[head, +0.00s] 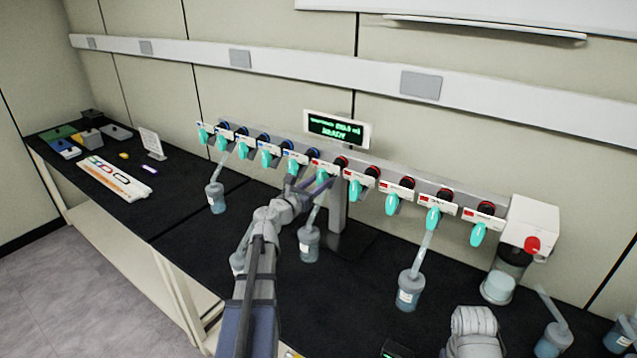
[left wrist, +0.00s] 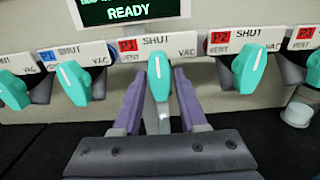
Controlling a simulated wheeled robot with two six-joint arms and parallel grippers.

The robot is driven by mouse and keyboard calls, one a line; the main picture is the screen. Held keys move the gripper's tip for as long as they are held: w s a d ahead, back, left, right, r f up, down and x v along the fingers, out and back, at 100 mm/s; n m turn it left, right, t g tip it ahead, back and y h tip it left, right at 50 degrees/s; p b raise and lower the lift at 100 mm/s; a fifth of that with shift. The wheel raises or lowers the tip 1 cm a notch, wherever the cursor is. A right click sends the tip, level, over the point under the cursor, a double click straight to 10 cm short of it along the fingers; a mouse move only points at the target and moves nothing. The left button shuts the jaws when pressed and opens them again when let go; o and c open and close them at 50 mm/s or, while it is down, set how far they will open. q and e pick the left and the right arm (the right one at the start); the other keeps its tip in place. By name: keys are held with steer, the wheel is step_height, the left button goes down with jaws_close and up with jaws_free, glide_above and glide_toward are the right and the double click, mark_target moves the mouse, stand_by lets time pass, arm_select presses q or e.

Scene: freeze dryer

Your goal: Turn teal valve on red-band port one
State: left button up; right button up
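The teal valve (left wrist: 159,72) on red-band port one has a handle with a white line at its top and points nearly straight down. Its plate (left wrist: 128,46) has a red P1 label, with SHUT, VENT and VAC printed on it. My left gripper (left wrist: 159,98) is open, one purple-grey finger on each side of the valve, with gaps visible on both sides. In the head view, my left gripper (head: 306,187) reaches up to this port and partly hides the valve (head: 322,176). My right gripper is not in view; only a grey part of my right arm shows at the bottom.
Blue-band valves (head: 267,155) continue left, and red-band valves (head: 391,203) continue right, close beside my left gripper. A flask (head: 309,243) hangs below the port. A display (head: 338,130) reads READY. A white unit with a red knob (head: 532,243) stands at the right end.

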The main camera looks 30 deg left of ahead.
arm_select(q)
steer(key=shift+o, duration=0.8)
steer(key=s, duration=0.7)
steer(key=shift+s+a, duration=0.3)
steer(key=shift+s, duration=0.1)
